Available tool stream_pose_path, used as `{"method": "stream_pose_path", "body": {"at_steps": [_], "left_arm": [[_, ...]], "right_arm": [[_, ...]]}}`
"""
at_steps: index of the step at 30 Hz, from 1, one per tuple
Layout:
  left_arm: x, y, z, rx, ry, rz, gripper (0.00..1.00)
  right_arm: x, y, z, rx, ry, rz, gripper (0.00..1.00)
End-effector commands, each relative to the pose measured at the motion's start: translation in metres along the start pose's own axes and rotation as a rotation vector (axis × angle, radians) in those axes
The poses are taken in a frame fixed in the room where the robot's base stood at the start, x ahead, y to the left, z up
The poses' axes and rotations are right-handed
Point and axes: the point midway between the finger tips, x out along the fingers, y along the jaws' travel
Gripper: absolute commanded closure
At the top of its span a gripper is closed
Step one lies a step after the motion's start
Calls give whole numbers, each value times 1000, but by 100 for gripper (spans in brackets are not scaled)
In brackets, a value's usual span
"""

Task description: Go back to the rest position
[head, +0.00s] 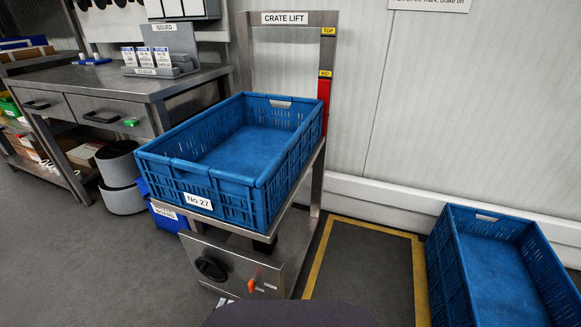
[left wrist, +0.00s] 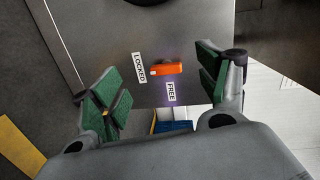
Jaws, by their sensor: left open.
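My left gripper (left wrist: 160,74) shows in the left wrist view, with green-padded fingers spread wide and nothing held. An orange lever (left wrist: 166,68) on a grey metal panel (left wrist: 100,35) lies between the fingers in that picture, apart from both pads. A LOCKED label (left wrist: 139,67) is to its left and a FREE label (left wrist: 171,92) is below it. In the head view the orange lever (head: 252,284) is on the front of the crate lift (head: 285,19). I cannot clearly make out the left gripper in the head view. My right gripper is in neither view.
An empty blue crate (head: 199,202) marked No 27 sits on the lift. Another empty blue crate (head: 483,217) stands at right, beyond a yellow-edged floor area (head: 365,270). A metal bench (head: 90,82) with drawers is at left. The floor at front left is clear.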

Motion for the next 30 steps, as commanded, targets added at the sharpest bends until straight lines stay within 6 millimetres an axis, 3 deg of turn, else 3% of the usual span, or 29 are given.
{"method": "stream_pose_path", "body": {"at_steps": [15,30], "left_arm": [[17,-32,33,-309,-223,183,25],[4,-63,40,-636,-440,343,25]], "right_arm": [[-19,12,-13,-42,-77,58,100],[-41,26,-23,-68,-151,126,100]]}}
